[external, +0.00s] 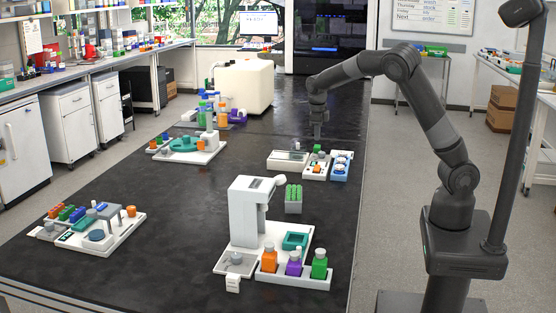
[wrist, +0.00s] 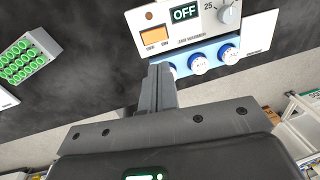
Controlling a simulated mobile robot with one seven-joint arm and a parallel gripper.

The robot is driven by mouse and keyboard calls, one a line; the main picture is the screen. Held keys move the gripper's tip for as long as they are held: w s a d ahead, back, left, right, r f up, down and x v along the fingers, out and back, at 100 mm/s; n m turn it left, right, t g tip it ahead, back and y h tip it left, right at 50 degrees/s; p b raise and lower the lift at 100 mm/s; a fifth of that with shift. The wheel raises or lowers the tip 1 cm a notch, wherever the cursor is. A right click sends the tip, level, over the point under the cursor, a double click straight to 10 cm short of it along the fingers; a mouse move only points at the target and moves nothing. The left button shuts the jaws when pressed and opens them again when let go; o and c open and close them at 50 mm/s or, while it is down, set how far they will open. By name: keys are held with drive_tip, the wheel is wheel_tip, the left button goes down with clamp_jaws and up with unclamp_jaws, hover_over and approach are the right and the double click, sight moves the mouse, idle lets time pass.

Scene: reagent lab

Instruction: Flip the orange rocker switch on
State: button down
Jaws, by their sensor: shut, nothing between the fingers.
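The orange rocker switch (wrist: 154,37) sits on the left of a white front panel (wrist: 205,27) in the wrist view, with small lettering below it that reads like OFF and ON. The panel's dark display (wrist: 185,13) reads OFF. My gripper (wrist: 160,72) is shut and empty; its fingertips show just below the switch in the picture, apart from it as far as I can tell. In the external view my gripper (external: 318,137) hangs pointing down over the group of small white devices (external: 315,170).
A grey knob (wrist: 228,15) is right of the display. Blue-ringed round pieces (wrist: 199,63) sit below the panel, one partly hidden by my fingers. A rack of green tubes (external: 293,198) stands nearby. A white stand with bottles (external: 245,215) is closer to the camera.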

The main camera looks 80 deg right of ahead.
sight(317, 168)
drive_tip(key=f, duration=0.4)
drive_tip(key=d+f, duration=0.1)
drive_tip(key=f, duration=0.3)
drive_tip(key=d+f, duration=0.1)
drive_tip(key=f, duration=0.3)
drive_tip(key=shift+f, duration=0.2)
drive_tip(key=shift+d+f+y, duration=0.2)
drive_tip(key=shift+f+y, duration=0.05)
drive_tip(key=shift+y, duration=0.15)
drive_tip(key=shift+a, duration=0.25)
drive_tip(key=shift+a, duration=0.8)
